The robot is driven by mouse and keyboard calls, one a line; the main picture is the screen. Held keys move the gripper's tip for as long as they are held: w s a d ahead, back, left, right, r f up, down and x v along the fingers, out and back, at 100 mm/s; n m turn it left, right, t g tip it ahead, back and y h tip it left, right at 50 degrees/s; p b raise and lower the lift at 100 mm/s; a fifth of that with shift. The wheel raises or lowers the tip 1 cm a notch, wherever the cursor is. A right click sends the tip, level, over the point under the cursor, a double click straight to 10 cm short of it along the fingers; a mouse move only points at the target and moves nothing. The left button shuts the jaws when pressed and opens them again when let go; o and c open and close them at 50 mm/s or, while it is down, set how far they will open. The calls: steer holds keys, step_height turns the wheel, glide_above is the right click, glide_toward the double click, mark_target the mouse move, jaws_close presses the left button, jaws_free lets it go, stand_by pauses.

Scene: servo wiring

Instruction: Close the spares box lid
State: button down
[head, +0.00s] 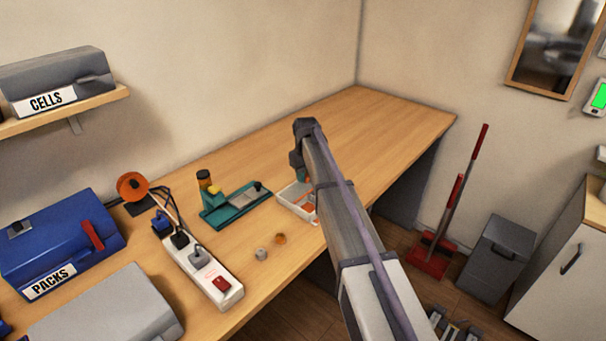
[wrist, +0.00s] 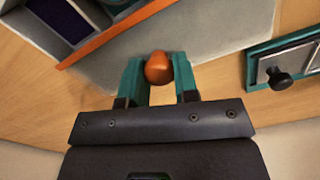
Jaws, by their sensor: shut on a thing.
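The spares box (head: 288,205) is a small pale tray-like box with orange parts on the workbench, partly hidden by my arm in the head view. In the wrist view, its pale grey lid (wrist: 215,45) carries a rounded orange knob (wrist: 158,68). My gripper (wrist: 160,80) has its two teal fingers on either side of the knob and is shut on it. Beyond an orange edge strip (wrist: 115,35), an open compartment with a dark inside (wrist: 58,22) shows at upper left. My fingertips are hard to make out in the head view.
A teal fixture (head: 235,203) stands left of the box; part of it, with a black knob (wrist: 280,78), shows in the wrist view. The bench's far right (head: 385,115) is clear.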

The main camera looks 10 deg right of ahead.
steer(key=s+d, duration=0.2)
steer(key=s, duration=0.1)
steer(key=s+d, duration=0.2)
steer(key=shift+s, duration=0.2)
steer(key=c, duration=0.9)
jaws_free()
steer(key=shift+o, duration=0.2)
step_height(320, 180, up, 11)
steer(key=p, duration=1.1)
steer(key=shift+f, duration=0.15)
steer(key=s+a+m, duration=0.2)
steer(key=s, duration=1.3)
steer(key=s+a+m, duration=0.1)
steer(key=s+a, duration=0.1)
steer(key=s, duration=1.3)
steer(key=shift+s+a+f+m+b, duration=0.25)
steer(key=shift+f+m+b, duration=0.05)
steer(key=shift+m+b, duration=0.1)
